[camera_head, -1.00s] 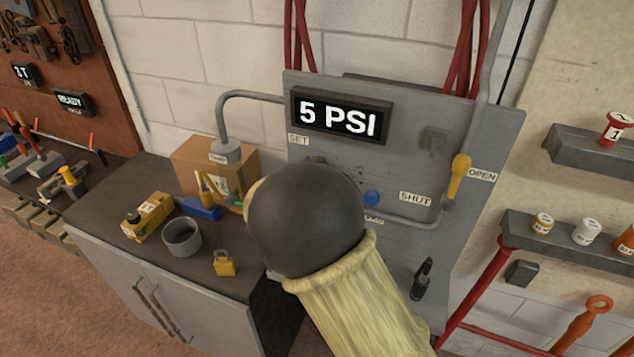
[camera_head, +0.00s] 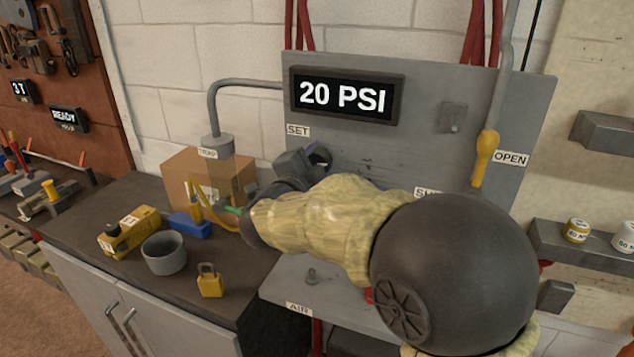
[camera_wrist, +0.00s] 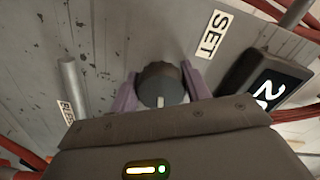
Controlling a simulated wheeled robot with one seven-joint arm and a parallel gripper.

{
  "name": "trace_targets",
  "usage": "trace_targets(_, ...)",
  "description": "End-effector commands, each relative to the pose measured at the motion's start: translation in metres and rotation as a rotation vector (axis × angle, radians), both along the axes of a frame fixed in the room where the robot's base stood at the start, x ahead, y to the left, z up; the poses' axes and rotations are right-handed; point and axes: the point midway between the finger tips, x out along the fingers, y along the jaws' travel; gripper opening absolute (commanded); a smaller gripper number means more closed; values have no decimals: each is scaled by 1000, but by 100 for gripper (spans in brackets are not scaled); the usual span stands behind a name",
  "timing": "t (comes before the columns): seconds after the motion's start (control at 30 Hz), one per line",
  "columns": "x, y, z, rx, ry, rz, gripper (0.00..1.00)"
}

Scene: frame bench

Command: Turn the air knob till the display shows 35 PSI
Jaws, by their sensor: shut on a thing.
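The display (camera_head: 345,96) on the grey panel reads 20 PSI in the head view; part of it also shows at the right of the wrist view (camera_wrist: 272,88). The air knob (camera_wrist: 160,84) is a dark round knob with a pale mark, seen in the wrist view near the SET label. My gripper (camera_wrist: 160,92) has one purple finger on each side of the knob and is shut on it. In the head view my gripper (camera_head: 318,156) is at the panel below the display, and my arm hides most of the knob.
A yellow-handled lever (camera_head: 485,158) is by the OPEN label at the panel's right. On the bench left of my arm are a cardboard box (camera_head: 205,180), a grey cup (camera_head: 164,253), a yellow padlock (camera_head: 210,281) and a yellow box (camera_head: 130,230). A grey pipe (camera_head: 213,105) runs into the panel.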

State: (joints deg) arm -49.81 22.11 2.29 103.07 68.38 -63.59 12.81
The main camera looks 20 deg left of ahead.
Motion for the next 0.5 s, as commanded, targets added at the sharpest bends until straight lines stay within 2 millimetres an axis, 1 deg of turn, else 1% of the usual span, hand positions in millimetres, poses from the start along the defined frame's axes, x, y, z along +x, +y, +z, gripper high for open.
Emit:
trace_targets(0.03,1,-1,-8,48,-4,-3,25)
trace_targets(0.3,1,-1,-6,281,-20,-3,25)
trace_targets(0.5,1,-1,-3,400,-29,-3,25)
